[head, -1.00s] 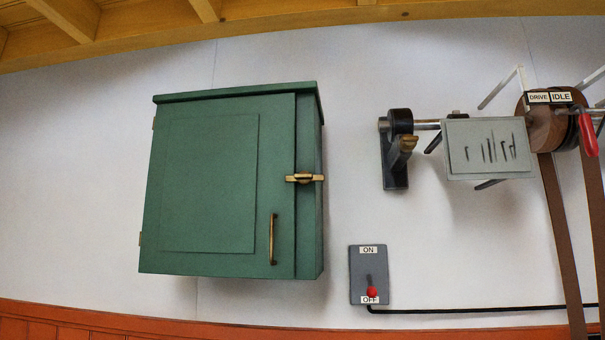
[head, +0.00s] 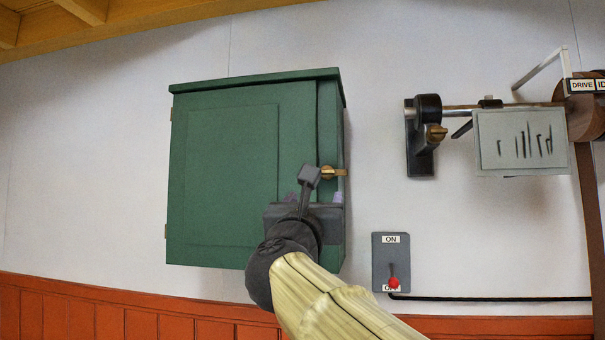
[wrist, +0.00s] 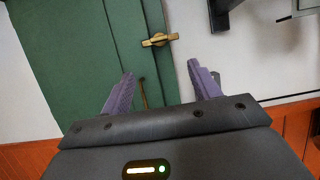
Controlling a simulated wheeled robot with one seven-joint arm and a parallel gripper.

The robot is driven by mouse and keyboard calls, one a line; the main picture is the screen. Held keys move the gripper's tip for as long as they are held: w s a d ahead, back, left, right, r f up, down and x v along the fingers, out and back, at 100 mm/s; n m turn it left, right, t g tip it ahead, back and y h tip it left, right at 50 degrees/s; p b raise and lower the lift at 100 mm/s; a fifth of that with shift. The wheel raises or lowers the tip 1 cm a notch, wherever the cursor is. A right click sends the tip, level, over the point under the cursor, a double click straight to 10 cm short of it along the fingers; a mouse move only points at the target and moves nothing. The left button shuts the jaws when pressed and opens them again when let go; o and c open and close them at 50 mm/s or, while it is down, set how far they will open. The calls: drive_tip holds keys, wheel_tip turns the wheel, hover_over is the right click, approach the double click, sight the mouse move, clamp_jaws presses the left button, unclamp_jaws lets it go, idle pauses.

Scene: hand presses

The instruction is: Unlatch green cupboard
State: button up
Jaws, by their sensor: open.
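The green cupboard (head: 225,160) hangs on the white wall with its door closed. A brass turn latch (head: 334,172) lies crosswise at the door's right edge, partly hidden by my arm in the head view. In the wrist view the latch (wrist: 158,40) is whole, horizontal, and spans the door edge. The brass door handle (wrist: 143,93) shows below it, between my fingers. My gripper (wrist: 160,82) is open and empty, its purple fingertips below the latch and apart from it. In the head view my gripper (head: 317,194) covers the door's lower right and hides the handle.
A grey ON/OFF switch box (head: 391,262) with a red knob at OFF is right of the cupboard. A shaft bracket (head: 420,140) and a grey plate (head: 520,141) are at upper right. Bare wall lies between cupboard and bracket.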

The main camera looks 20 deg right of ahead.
drive_tip(key=shift+w+f, duration=0.1)
drive_tip(key=p, duration=0.9)
approach(325, 173)
drive_tip(key=x, duration=0.8)
drive_tip(key=shift+p+x, duration=0.5)
drive_tip(key=shift+x, duration=0.25)
drive_tip(key=c, duration=1)
